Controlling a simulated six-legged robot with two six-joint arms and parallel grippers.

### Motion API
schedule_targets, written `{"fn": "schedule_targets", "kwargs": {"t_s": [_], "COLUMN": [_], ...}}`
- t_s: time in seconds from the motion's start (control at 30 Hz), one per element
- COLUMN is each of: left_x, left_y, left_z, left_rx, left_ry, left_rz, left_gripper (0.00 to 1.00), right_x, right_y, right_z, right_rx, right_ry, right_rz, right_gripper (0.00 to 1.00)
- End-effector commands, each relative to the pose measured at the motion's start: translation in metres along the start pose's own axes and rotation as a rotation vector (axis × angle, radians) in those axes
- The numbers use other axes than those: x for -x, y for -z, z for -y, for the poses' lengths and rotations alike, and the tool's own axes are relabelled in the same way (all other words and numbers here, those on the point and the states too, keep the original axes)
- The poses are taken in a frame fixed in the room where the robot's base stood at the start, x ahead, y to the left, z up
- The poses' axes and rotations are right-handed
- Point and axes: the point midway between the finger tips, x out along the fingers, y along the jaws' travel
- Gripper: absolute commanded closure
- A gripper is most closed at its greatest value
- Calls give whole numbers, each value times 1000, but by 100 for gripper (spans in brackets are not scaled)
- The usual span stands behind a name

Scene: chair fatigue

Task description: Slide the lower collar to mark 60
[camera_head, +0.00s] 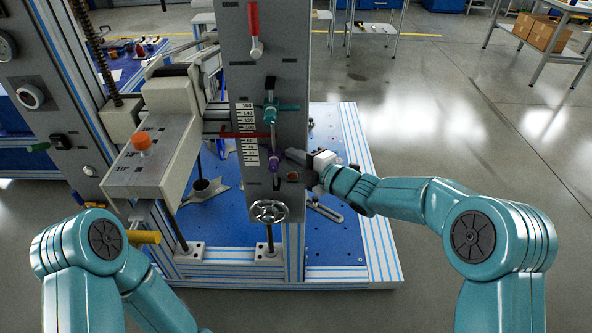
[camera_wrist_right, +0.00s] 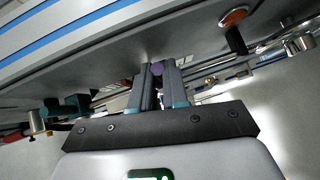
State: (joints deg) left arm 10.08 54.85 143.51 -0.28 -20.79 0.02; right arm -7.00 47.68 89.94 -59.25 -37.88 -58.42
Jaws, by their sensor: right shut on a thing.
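The lower collar (camera_head: 273,164) is purple and sits on a thin vertical rod on the front of the grey column (camera_head: 275,65). A teal upper collar (camera_head: 282,107) sits higher on the same rod. A white scale (camera_head: 247,150) runs down beside the rod, with 160 at its top; its lower numbers are too small to read. My right gripper (camera_head: 287,156) reaches in from the right and is shut on the purple collar. In the right wrist view the purple collar (camera_wrist_right: 157,69) shows between the two fingers, which partly hide it. My left gripper is out of view.
A red bar (camera_head: 245,135) crosses the scale above the purple collar. A red-handled lever (camera_head: 254,25) is higher on the column, and a handwheel (camera_head: 269,211) is below. An orange knob (camera_head: 142,142) tops the grey box at left. Open floor lies to the right.

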Motion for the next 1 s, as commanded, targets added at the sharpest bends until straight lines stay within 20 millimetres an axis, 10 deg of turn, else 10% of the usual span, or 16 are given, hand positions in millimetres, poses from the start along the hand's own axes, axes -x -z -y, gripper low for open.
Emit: {"fn": "schedule_targets", "kwargs": {"t_s": [0.27,0.4,0.77,1.0], "left_x": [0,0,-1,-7], "left_y": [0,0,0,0], "left_z": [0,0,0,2], "left_rx": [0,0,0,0], "left_ry": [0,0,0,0], "left_rz": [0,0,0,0], "left_gripper": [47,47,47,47], "right_x": [0,0,7,60], "right_y": [1,1,0,-1], "right_z": [-4,-3,-1,-1], "right_rx": [1,1,-1,-1], "right_ry": [-3,-3,0,-1], "right_rz": [-2,-2,0,4], "right_gripper": [100,60,60,60]}}
